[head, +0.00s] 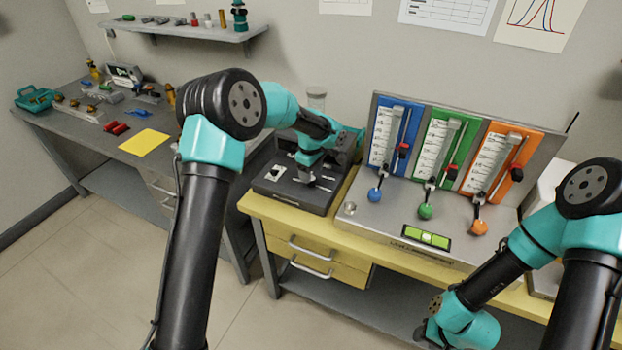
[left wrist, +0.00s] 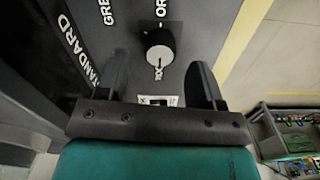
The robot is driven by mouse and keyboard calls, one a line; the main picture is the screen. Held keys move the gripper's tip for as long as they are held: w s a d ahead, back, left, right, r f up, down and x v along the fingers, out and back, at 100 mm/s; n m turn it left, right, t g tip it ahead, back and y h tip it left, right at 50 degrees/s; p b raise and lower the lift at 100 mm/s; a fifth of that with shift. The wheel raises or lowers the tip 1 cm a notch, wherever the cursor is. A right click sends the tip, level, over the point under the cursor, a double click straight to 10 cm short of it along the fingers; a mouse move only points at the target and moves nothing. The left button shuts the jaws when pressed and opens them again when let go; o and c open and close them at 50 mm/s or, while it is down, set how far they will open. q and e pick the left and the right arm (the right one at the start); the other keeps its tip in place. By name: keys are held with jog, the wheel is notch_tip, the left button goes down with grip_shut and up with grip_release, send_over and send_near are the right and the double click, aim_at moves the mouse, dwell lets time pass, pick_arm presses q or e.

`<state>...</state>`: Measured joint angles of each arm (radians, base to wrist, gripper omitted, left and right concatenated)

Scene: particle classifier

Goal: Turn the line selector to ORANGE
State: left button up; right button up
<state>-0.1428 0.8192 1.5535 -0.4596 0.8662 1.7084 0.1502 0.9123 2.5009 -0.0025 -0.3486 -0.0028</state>
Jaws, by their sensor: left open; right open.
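The line selector is a dark round knob (left wrist: 160,45) on a black panel, seen in the left wrist view. White lettering beside it reads "STANDARD", "GRE…" and "OR…", the last two cut off by the frame edge. A white mark lies just below the knob; which label the knob points to I cannot tell. My left gripper (left wrist: 159,68) is open, its two fingers apart on either side of the knob's near side and not closed on it. In the head view my left gripper (head: 312,176) is over the black control box (head: 285,187). My right gripper (head: 432,330) is low at the bottom, away from the box.
Right of the box stands a grey panel (head: 392,212) with blue, green and orange flow meters and matching ball-tipped levers. A small glass (head: 350,208) stands near the box. A yellow bench (head: 320,235) carries these. A left bench holds a yellow sheet (head: 144,142) and small parts.

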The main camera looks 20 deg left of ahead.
pick_arm(q)
jog(key=shift+f, duration=1.65)
jog(key=c, duration=0.9)
